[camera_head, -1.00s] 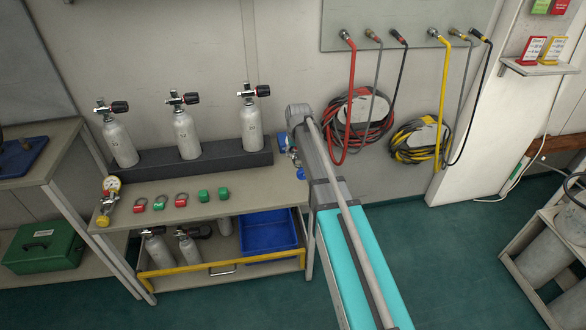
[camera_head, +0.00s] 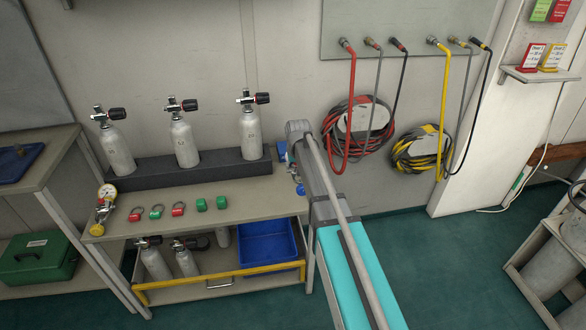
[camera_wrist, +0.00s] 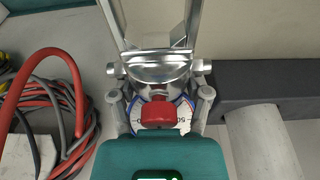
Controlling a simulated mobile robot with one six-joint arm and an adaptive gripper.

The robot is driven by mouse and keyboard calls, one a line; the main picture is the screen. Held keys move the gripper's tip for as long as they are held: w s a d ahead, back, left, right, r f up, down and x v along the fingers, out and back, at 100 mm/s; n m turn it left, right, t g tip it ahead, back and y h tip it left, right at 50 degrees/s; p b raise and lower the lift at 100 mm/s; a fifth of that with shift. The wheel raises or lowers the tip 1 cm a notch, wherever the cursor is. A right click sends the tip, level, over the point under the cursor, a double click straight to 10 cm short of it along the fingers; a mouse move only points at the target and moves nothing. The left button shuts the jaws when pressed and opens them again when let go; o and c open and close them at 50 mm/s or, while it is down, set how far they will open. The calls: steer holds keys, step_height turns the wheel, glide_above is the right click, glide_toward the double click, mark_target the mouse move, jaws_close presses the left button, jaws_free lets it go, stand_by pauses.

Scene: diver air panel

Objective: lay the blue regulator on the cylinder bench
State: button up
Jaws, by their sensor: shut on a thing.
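My gripper (camera_wrist: 160,100) is shut on a regulator. In the wrist view its round dial (camera_wrist: 184,108), with a blue and red edge, and a red part (camera_wrist: 158,115) show between the fingers. In the head view my arm hides most of the gripper and the load; a blue bit (camera_head: 300,190) of the regulator shows beside my arm, at the right end of the cylinder bench (camera_head: 245,194). I cannot tell whether the regulator touches the bench. Another regulator, with a yellow-rimmed gauge and yellow knob (camera_head: 98,229), lies at the bench's left end.
Three grey cylinders (camera_head: 183,143) stand in a dark rack (camera_head: 150,171) along the bench's back. Several red and green tags or caps (camera_head: 178,209) lie near the front. Bench top between these and my arm is bare. Red hoses (camera_head: 352,100) hang right of my arm.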

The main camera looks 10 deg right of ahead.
steer(key=shift+f, duration=0.15)
steer(key=shift+b+x, duration=0.8)
steer(key=shift+b, duration=0.15)
steer(key=shift+s+f+b, duration=0.15)
steer(key=shift+f+b, duration=1.9)
stand_by(2.3)
steer(key=o, duration=1.4)
